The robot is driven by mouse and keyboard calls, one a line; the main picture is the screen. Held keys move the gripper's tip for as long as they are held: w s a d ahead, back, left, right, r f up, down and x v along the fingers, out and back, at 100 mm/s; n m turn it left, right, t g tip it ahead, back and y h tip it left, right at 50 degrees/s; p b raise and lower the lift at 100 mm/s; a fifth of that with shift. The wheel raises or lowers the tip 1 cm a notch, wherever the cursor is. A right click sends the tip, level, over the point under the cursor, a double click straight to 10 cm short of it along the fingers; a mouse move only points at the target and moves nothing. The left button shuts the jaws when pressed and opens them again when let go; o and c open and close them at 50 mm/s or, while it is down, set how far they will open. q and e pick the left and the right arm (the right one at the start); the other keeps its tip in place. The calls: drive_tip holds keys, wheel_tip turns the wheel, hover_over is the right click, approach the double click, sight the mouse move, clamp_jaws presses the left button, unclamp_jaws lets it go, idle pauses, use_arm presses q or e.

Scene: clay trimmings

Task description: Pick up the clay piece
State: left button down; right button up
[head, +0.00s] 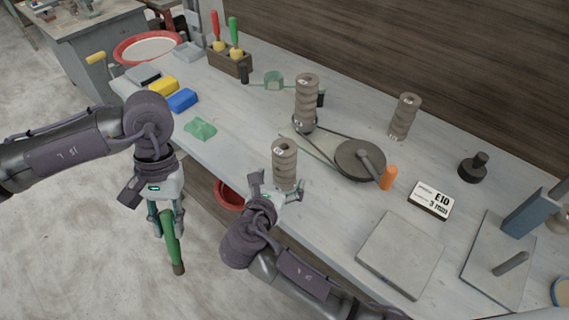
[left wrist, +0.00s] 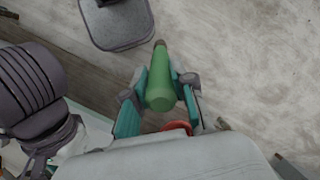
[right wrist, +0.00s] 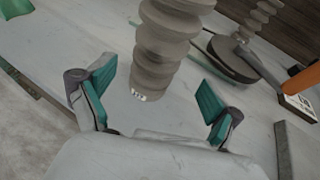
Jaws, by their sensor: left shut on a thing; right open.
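Three ribbed grey-brown columns that look like clay stand on the bench; I cannot tell which is the task's clay piece. The nearest column (head: 285,165) is upright, just beyond my right gripper (head: 280,192). It also shows in the right wrist view (right wrist: 166,45), beyond and between the open, empty fingers. The second column (head: 307,95) stands behind it, and the third (head: 404,117) is further right. My left gripper (head: 167,214) is shut on a green tool (head: 172,245) with a brown end, held off the bench over the floor. The tool also shows in the left wrist view (left wrist: 160,88).
A belt-linked wheel with a crank (head: 360,159) and an orange handle (head: 389,177) lie right of the nearest column. A green crumpled piece (head: 200,129), a blue block (head: 182,100) and a yellow block (head: 163,87) lie left. A red bowl (head: 229,196) sits below the bench edge.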

sight(280, 176)
use_arm(q)
drive_tip(key=shift+r+p, duration=0.3)
use_arm(e)
drive_tip(key=x, duration=0.4)
drive_tip(key=shift+w+a, duration=0.15)
drive_tip(key=shift+w, duration=0.1)
drive_tip(key=shift+w+f, duration=0.2)
drive_tip(key=shift+w, duration=0.2)
drive_tip(key=shift+s, duration=0.1)
drive_tip(key=shift+c, duration=1.4)
drive_tip(key=shift+r, duration=0.1)
clamp_jaws()
